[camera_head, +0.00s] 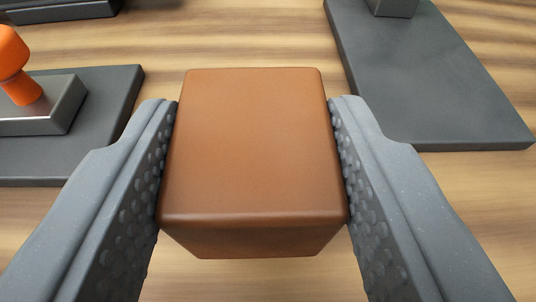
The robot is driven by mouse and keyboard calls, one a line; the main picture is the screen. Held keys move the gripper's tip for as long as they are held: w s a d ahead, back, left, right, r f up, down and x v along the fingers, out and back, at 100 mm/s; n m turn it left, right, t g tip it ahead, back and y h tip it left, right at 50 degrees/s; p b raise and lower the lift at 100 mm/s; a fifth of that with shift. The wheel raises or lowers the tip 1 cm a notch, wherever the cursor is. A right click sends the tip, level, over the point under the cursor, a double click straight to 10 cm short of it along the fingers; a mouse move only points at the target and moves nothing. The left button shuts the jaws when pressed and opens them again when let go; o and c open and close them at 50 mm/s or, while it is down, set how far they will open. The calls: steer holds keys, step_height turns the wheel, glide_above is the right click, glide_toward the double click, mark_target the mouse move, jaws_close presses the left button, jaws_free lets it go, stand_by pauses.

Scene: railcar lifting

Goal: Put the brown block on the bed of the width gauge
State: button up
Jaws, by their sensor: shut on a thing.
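The brown block (252,150) is a smooth box that fills the middle of the view. My gripper (255,125) is shut on it, with one dark grey studded finger pressed against each side. Wooden surface shows below and around the block; I cannot tell how high the block is above it. I cannot tell for sure which of the dark grey pieces at the edges is the width gauge, as each is only partly in view.
A dark flat plate (430,85) with a grey block on its far end lies at upper right. At left, another dark plate (110,100) carries a grey metal piece (50,112) with an orange knob (17,65). A dark piece (60,10) crosses the top left. Bare wood (240,40) lies between.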

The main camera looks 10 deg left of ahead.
mark_target(255, 253)
steer(key=shift+s+f, duration=0.1)
steer(key=shift+f, duration=1.35)
steer(key=shift+f, duration=0.15)
steer(key=o, duration=1)
steer(key=shift+o, duration=0.2)
steer(key=shift+f+b, duration=0.15)
steer(key=shift+b, duration=0.25)
steer(key=r+p+v, duration=0.1)
steer(key=p+v, duration=0.1)
steer(key=v, duration=1.2)
steer(key=shift+w+d, duration=0.1)
steer(key=shift+w, duration=0.15)
